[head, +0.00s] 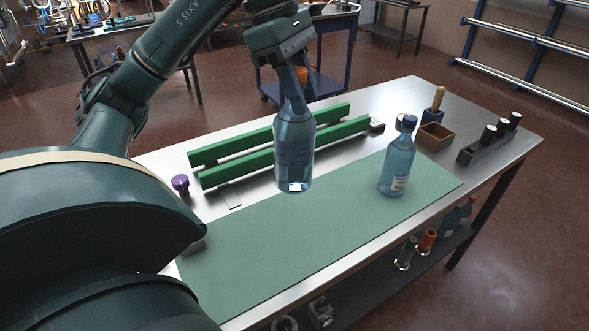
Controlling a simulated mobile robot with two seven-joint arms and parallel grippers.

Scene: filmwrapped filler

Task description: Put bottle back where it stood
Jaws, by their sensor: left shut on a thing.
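A clear blue bottle (293,150) hangs upright in my left gripper (292,88), which is shut on its neck. The bottle appears above the green mat (265,240), near its far edge; its exact height is hard to tell. A second blue bottle (397,165) with a dark cap and a white label stands upright on the right part of the mat, apart from the held one. My right gripper is not in view.
Two green bars (260,150) lie behind the mat. A purple-topped knob (180,184) stands at the left. The mat's front left is clear.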

